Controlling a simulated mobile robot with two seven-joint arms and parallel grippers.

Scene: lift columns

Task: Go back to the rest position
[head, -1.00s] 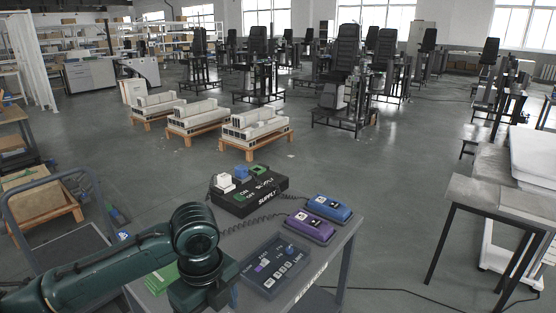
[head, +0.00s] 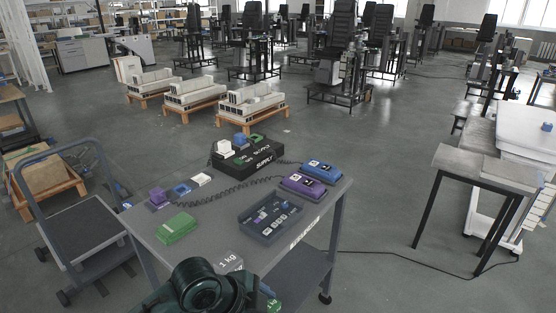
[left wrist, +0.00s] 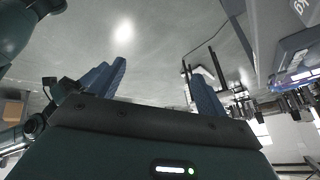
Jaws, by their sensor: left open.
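My left arm (head: 205,290) shows at the bottom of the head view, low in front of the near edge of the grey cart. Its gripper is hidden there. In the left wrist view my left gripper (left wrist: 160,88) has its two blue fingers wide apart, with nothing between them and grey floor behind. My right gripper is in neither view.
The grey cart (head: 205,228) bears a black supply box (head: 250,158), blue (head: 318,171) and purple (head: 303,186) handsets, a dark tray (head: 270,216) and a green block (head: 177,228). A trolley (head: 75,232) stands left, a small table (head: 487,166) right.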

